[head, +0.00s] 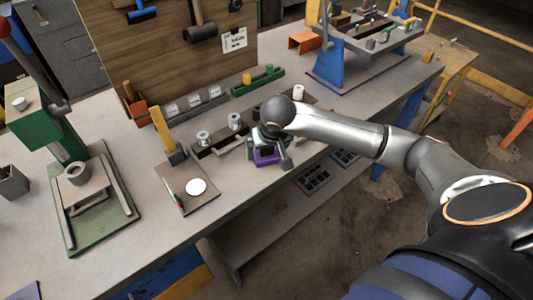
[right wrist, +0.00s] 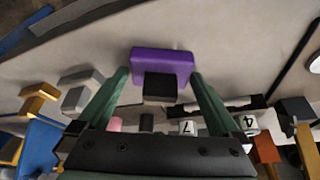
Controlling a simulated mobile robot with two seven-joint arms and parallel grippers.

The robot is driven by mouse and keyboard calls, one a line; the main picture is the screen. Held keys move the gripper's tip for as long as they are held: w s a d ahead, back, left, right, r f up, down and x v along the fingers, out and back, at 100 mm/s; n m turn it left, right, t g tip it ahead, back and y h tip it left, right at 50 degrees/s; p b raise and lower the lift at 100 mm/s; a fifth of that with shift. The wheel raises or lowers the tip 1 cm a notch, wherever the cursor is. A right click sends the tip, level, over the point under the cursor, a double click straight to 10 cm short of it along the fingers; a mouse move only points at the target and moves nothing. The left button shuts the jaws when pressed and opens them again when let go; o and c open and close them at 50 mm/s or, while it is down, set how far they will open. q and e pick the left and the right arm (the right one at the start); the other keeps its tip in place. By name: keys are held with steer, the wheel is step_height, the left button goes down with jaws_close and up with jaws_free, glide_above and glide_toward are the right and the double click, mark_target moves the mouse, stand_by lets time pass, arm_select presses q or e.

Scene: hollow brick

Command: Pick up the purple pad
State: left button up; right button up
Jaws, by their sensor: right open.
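The purple pad (head: 265,157) lies on the workbench near its front edge, partly hidden under my right gripper (head: 268,143) in the head view. In the right wrist view the purple pad (right wrist: 162,63) shows as a block with a dark block (right wrist: 160,87) against it. The two green fingers of my right gripper (right wrist: 160,76) are apart, one on each side of the dark block, with their tips close to the pad. Whether they touch the pad I cannot tell. My left gripper is not in view.
A board with a white disc (head: 197,187) lies left of the pad. A dark rack with metal cylinders (head: 234,121) stands behind it. A grey block (head: 286,159) sits just right of the pad. A green press (head: 100,205) stands at the left. The front edge is close.

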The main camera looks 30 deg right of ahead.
steer(key=c, duration=1.2)
steer(key=shift+r, duration=0.15)
steer(key=shift+c, duration=0.2)
steer(key=shift+r, duration=0.45)
steer(key=s+d+r+b, duration=0.2)
steer(key=s+r, duration=1)
steer(key=s, duration=0.2)
steer(key=shift+b, duration=0.4)
steer(key=shift+w, duration=0.1)
